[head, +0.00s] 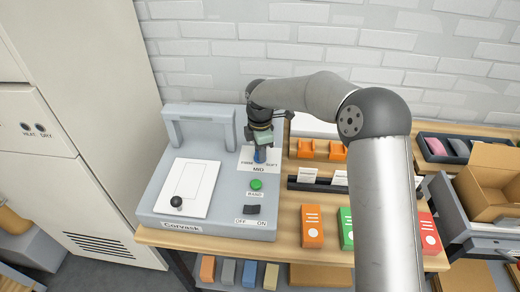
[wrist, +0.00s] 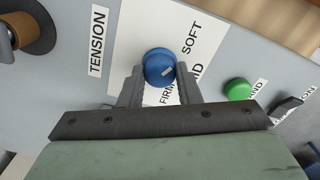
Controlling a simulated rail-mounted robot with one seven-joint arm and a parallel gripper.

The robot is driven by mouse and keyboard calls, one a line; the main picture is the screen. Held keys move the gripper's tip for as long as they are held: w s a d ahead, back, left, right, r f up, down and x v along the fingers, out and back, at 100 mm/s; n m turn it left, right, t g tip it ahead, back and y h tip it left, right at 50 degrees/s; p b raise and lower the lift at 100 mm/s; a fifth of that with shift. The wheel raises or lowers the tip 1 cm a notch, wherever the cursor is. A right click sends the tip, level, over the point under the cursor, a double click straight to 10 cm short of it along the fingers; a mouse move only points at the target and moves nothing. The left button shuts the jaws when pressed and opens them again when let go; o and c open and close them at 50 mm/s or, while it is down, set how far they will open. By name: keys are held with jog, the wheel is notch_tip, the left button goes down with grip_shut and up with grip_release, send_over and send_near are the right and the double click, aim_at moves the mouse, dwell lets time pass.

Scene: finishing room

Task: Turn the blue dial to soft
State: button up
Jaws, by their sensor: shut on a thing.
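The blue dial (wrist: 157,64) sits on a white label plate with FIRM, MID and SOFT on the grey machine (head: 222,200). In the head view the dial (head: 260,156) shows just under my gripper (head: 261,149). In the wrist view my gripper (wrist: 160,75) has a finger on each side of the dial and is shut on it. The right finger partly hides the MID and FIRM lettering.
A green button (head: 256,184) and a dark OFF/ON switch (head: 252,209) are in front of the dial. A white plate (head: 187,190) with a black knob (head: 176,202) lies to its left. Orange and green boxes stand on the wooden bench at right.

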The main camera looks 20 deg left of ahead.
jog(key=shift+r, duration=0.1)
jog(key=o, duration=1)
jog(key=shift+c, duration=0.2)
notch_tip(320, 180, up, 17)
jog(key=b, duration=0.1)
jog(key=shift+r, duration=0.2)
jog(key=shift+d, duration=0.1)
